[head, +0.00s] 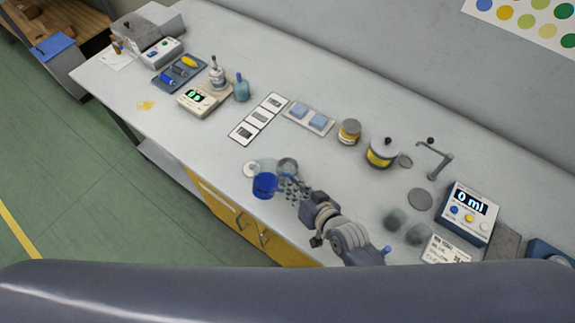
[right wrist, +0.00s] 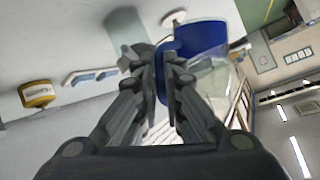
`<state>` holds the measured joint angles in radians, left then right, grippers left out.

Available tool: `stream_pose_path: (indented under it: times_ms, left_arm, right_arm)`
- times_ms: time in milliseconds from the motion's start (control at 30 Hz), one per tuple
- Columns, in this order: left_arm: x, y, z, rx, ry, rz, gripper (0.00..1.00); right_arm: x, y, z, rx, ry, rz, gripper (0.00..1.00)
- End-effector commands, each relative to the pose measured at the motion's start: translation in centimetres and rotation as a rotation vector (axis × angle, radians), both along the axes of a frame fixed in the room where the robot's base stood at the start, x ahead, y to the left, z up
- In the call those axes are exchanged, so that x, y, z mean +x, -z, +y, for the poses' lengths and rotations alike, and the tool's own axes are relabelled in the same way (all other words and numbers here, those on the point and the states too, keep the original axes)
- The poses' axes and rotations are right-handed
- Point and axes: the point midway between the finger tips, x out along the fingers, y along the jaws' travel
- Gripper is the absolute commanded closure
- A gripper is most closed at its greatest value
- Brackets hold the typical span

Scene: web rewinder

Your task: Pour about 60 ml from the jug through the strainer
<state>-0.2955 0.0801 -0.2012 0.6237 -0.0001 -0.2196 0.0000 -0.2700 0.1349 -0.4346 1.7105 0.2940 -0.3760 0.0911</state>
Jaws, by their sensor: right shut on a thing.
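A blue vessel (head: 265,185), which looks like the jug, is at the front edge of the bench in the head view. In the right wrist view the blue vessel (right wrist: 200,42) is beyond my fingertips, with a blue part between them and a clear part beside it. My right gripper (head: 289,187) is shut on it; the fingers (right wrist: 168,65) hide the grasped part. A round grey thing (head: 288,165), possibly the strainer, appears just behind it; I cannot tell whether they touch. My left gripper is not in view.
A meter (head: 472,212) reads 0 ml, near a tap (head: 434,157) and a round grey pad (head: 420,199). A scale (head: 198,98) is at the left. Bench between has free room.

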Motion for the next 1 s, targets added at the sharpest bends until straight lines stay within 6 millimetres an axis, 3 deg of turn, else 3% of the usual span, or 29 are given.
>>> stream_pose_path:
  times_ms: [233,667,1000]
  left_arm:
    - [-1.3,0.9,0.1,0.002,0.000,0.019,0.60]
    - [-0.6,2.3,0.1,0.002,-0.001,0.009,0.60]
    - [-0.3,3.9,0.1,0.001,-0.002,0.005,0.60]
  right_arm:
    - [0.9,-0.3,-0.7,0.094,0.000,0.102,1.00]
    - [1.9,-1.2,-1.6,0.274,0.000,0.301,1.00]
    - [1.6,-0.4,-1.3,0.381,-0.006,0.421,1.00]
